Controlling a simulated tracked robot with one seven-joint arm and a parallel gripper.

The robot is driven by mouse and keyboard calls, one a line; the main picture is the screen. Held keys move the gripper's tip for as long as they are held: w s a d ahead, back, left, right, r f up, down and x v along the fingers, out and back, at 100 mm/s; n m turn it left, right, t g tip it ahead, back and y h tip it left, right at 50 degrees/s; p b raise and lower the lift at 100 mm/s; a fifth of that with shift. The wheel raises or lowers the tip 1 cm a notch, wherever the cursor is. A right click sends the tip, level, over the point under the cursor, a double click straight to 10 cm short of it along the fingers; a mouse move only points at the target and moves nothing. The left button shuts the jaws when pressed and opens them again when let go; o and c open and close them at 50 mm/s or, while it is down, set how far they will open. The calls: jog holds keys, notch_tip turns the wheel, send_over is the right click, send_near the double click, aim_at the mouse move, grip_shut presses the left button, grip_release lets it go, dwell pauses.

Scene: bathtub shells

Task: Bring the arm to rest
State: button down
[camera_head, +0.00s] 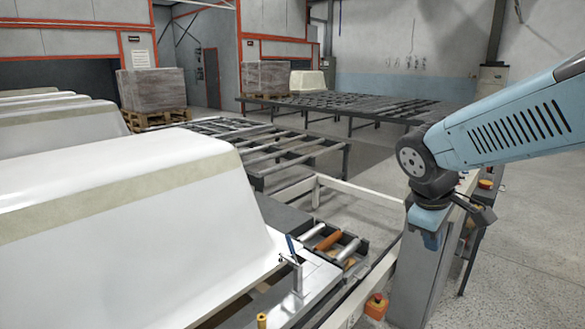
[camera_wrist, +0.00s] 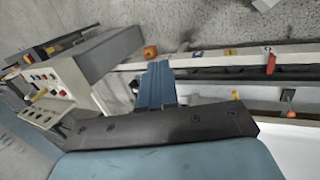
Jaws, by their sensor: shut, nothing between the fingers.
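My arm reaches in from the right in the head view. Its blue gripper (camera_head: 432,240) hangs pointing down beside the grey cabinet at the right end of the white frame. In the wrist view the blue fingers (camera_wrist: 157,72) are together with nothing between them. No object is held. The gripper appears apart from the white bathtub shell (camera_head: 120,220), which fills the left of the head view.
A roller section with an orange roller (camera_head: 328,241) and a blue-handled clamp (camera_head: 292,250) lie left of my gripper. A control panel (camera_wrist: 42,92) with buttons shows in the wrist view. Dark rack tables (camera_head: 340,104) stand behind. Open floor lies at right.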

jog(key=s+a+r+m+t+y, duration=0.3)
jog(key=s+r+m, duration=0.3)
jog(key=r+m, duration=0.1)
jog(key=shift+s+a+m+y, duration=0.2)
jog(key=shift+a+m+y, duration=0.1)
jog(key=shift+m, duration=0.5)
